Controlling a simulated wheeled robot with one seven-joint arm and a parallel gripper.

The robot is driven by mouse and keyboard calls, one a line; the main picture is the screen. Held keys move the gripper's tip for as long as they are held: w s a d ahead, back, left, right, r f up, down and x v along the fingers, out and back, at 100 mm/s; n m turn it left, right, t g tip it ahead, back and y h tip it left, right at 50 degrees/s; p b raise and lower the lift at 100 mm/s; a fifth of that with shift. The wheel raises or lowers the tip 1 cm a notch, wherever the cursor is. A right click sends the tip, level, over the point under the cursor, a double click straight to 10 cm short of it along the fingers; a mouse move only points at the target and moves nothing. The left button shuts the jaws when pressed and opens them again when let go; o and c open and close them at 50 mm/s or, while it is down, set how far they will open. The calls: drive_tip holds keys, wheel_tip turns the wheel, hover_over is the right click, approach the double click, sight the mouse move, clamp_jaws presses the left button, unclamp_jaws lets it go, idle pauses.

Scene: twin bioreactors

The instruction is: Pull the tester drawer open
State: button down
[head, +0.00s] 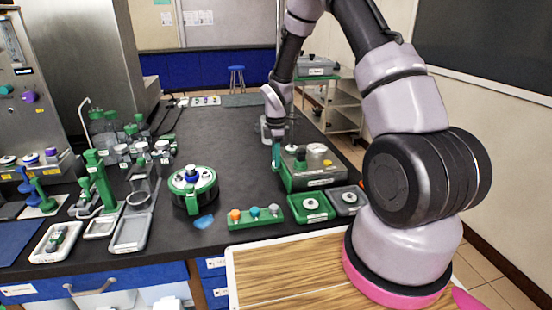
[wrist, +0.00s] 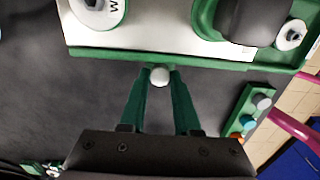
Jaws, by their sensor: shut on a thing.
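The tester (head: 312,168) is a green and grey box unit on the black bench, right of centre in the head view. In the wrist view its green edge and white top (wrist: 215,50) fill the upper part. A small round white knob (wrist: 160,76) sticks out at that edge; it appears to be the tester drawer's knob. My gripper (wrist: 160,84) has its two green fingers shut on the knob. In the head view my gripper (head: 276,157) is upright at the tester's left side. The drawer itself is hidden, and I cannot tell how far it is out.
A green block with coloured knobs (head: 256,215) and small green and grey trays (head: 312,207) stand in front of the tester. A round green device (head: 191,190) stands to the left.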

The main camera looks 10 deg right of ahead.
idle(0.4)
drive_tip(key=a, duration=1)
drive_tip(key=c, duration=0.6)
unclamp_jaws()
wheel_tip(320, 180, up, 11)
drive_tip(key=shift+f, duration=0.1)
